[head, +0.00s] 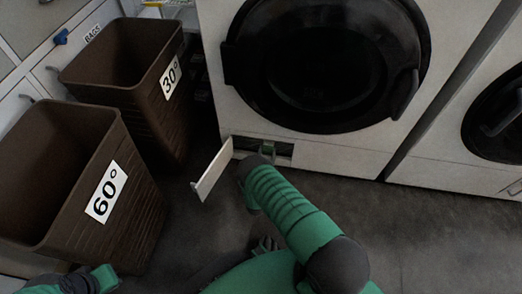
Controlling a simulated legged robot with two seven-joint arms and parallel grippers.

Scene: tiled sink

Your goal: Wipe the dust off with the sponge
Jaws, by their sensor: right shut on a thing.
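My right arm reaches forward to the white washing machine (210,75). My right gripper (268,150) is at the low opening in the machine's front, below the round door. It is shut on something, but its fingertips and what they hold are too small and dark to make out. No sponge can be clearly told, and no dust is distinguishable. A small white flap (214,171) stands open at the left of the opening. Part of my left arm shows at the bottom left edge; its gripper's jaws cannot be made out.
Two brown bins stand at the left, one marked 30° (120,97) and one marked 60° (135,220). The machine's dark round door (325,60) is shut. A second machine (440,155) stands at the right. The dark floor (440,240) at the lower right is clear.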

